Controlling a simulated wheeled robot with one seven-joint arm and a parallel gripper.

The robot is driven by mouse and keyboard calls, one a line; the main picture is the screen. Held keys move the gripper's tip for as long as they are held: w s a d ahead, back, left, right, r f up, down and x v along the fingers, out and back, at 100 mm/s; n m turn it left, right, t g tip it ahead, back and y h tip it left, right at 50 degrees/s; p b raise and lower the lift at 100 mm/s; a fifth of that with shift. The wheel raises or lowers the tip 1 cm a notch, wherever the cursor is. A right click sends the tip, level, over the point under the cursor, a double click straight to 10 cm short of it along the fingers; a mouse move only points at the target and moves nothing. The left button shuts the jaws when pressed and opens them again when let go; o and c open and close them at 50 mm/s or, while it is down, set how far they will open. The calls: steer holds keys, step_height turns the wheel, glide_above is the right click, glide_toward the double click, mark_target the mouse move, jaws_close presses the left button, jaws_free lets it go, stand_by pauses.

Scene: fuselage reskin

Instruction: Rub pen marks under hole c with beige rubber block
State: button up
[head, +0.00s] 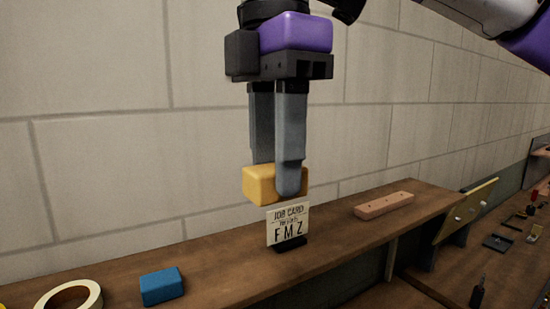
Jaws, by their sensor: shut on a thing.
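My gripper (275,180) points down and is shut on a beige-yellow block (259,184), the rubber block by its look. The block is held up in front of the wall, just above and behind a small job card in this view. One finger covers the block's right part. I cannot make out hole c or any pen marks in this view.
The white job card (287,226) stands in a dark base on a wooden shelf (225,262). A blue block (162,286) and a tape roll (93,302) lie at left. A pinkish bar with holes (384,206) lies at right. A tilted panel (466,208) and small tools are beyond.

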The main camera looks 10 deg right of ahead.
steer(key=w+d+f+m, duration=0.1)
steer(key=d+f+m, duration=0.4)
steer(key=f, duration=1.1)
steer(key=w+d+f+m, duration=0.1)
steer(key=d+f+m, duration=0.4)
steer(key=f, duration=1.1)
steer(key=w+d+f+m, duration=0.2)
steer(key=d+f+m, duration=0.3)
steer(key=f+m, duration=0.4)
step_height(320, 180, down, 8)
steer(key=shift+r, duration=0.25)
steer(key=shift+w+a, duration=0.15)
